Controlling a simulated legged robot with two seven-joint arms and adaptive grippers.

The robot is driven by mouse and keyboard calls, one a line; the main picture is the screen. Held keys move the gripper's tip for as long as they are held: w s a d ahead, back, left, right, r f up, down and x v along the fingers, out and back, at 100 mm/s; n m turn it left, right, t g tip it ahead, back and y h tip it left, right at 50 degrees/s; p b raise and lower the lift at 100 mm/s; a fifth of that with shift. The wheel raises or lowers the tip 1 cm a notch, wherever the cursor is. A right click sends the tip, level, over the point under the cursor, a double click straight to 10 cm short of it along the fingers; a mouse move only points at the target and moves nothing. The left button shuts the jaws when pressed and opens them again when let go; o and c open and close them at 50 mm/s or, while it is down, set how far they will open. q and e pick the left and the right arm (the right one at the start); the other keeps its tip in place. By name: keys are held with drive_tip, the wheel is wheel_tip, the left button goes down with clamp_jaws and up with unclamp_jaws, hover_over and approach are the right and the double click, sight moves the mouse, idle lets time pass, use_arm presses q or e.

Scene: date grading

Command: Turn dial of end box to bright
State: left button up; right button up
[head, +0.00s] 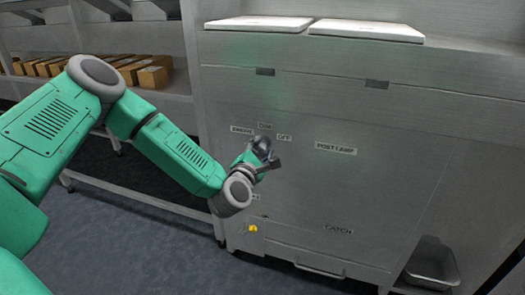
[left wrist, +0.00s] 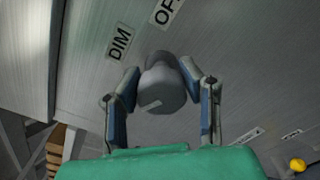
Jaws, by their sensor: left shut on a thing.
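A grey dial (left wrist: 160,84) sits on the metal front of the end box (head: 330,185). In the left wrist view it is between the two fingers of my left gripper (left wrist: 162,100), which is shut on it. A pale notch shows on the dial's near face; which label it faces I cannot tell. In the head view my left gripper (head: 262,157) is at the dial, partly hiding it. Small labels surround the dial: a DIM label (left wrist: 118,42), an OFF label (head: 284,138) and a left label (head: 241,130), apparently BRIGHT. My right gripper is not in view.
A POST LAMP label (head: 336,149) is right of the dial. A yellow knob (head: 253,229) and a CATCH label (head: 339,230) are lower on the front. A metal pan (head: 432,266) stands at lower right. Shelves with brown boxes (head: 153,77) are at left.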

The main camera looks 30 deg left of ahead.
use_arm(q)
drive_tip(key=shift+s+f, duration=0.2)
drive_tip(key=shift+f, duration=0.25)
drive_tip(key=o, duration=1.2)
drive_tip(key=shift+w+a+r, duration=0.1)
drive_tip(key=shift+s+r, duration=0.1)
drive_tip(key=shift+s, duration=0.35)
drive_tip(key=v, duration=1.1)
